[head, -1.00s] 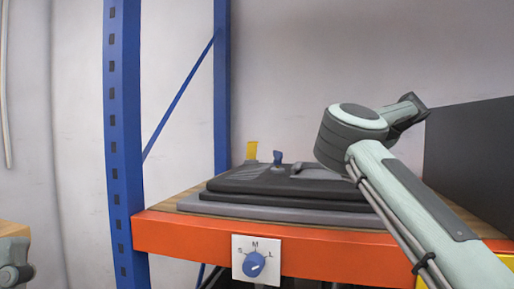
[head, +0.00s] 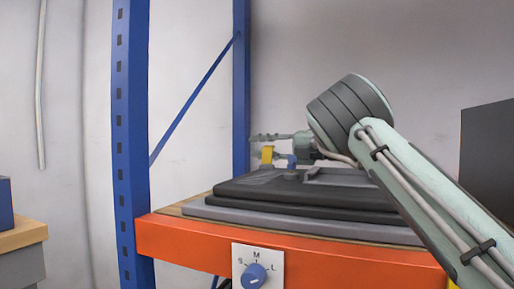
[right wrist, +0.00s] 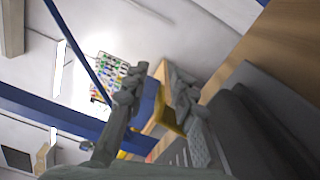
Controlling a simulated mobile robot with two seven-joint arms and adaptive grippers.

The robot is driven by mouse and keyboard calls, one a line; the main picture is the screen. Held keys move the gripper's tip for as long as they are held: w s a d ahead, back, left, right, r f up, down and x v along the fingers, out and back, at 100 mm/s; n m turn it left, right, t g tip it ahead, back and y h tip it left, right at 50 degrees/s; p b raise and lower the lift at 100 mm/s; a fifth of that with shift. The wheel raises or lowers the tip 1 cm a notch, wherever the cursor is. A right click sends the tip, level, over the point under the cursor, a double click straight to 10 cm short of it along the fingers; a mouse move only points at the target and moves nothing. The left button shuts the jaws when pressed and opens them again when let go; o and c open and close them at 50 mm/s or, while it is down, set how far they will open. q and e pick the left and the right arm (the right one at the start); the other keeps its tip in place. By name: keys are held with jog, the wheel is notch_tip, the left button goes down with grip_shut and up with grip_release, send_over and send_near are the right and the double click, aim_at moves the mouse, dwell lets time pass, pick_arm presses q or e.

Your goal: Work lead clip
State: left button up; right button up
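I cannot tell which is the lead clip. My right gripper (head: 256,146) reaches over the panel from the right and points left, behind the yellow tab. In the right wrist view its two fingers are spread (right wrist: 152,78). A yellow piece (right wrist: 169,118) shows between them, close to the right-hand finger; contact cannot be told. My left gripper is out of view.
The panel lies on a grey slab (head: 300,224) on a shelf with an orange front beam (head: 190,240). A blue upright (head: 130,150) stands at the left. A dial plate marked S, M, L (head: 257,268) is on the beam. A dark board (head: 490,150) stands at the right.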

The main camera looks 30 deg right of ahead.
jog(key=shift+w+a, duration=0.35)
jog(key=shift+w, duration=0.1)
grip_shut()
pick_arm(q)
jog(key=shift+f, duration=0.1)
